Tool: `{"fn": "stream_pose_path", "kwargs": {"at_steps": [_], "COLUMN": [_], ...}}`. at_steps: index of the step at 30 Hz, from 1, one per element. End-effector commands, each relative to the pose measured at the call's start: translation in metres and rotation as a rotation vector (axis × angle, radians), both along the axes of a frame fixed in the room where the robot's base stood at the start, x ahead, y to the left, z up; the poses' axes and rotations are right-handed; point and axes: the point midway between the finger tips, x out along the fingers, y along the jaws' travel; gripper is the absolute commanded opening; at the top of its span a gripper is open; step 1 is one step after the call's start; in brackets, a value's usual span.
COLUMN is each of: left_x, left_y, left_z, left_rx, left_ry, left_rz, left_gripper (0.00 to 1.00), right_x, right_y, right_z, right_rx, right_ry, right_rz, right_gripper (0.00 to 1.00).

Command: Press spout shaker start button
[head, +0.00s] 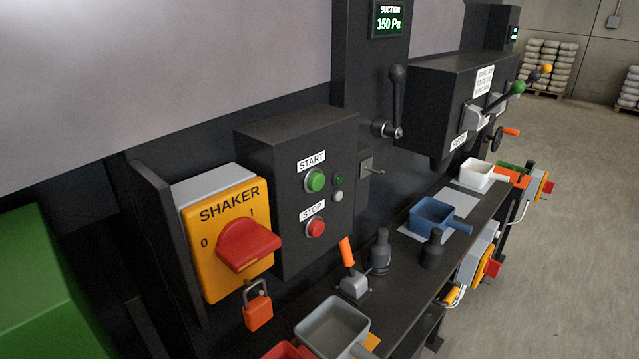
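The green start button (315,181) sits below a white START label on the front of a dark control box (300,245). A red stop button (315,228) is below it under a STOP label. A red padlock (257,306) hangs at the switch's lower edge. Neither of my grippers shows in the head view.
A narrow dark shelf (408,268) below holds a grey scoop (332,327), an orange-handled lever (350,270), dark fittings (381,251) and a blue scoop (434,216). A black lever (395,100) rises right of the box. Open floor (570,140) lies at right.

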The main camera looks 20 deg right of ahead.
Motion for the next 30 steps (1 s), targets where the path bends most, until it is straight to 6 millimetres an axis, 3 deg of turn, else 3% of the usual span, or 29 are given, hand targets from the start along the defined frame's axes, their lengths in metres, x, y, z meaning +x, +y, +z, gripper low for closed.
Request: {"fn": "stream_pose_path", "kwargs": {"at_steps": [1, 7, 30], "left_x": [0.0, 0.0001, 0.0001], "left_y": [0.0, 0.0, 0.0], "left_z": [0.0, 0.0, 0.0], "left_rx": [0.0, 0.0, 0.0], "left_ry": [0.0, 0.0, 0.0], "left_rz": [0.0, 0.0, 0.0], "left_gripper": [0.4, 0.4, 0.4], "right_x": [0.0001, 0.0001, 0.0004], "right_y": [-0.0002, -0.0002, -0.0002], "right_z": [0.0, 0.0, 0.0], "right_rx": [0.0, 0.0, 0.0], "right_ry": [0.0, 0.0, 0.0], "right_rz": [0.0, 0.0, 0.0], "right_gripper": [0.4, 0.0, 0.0]}}
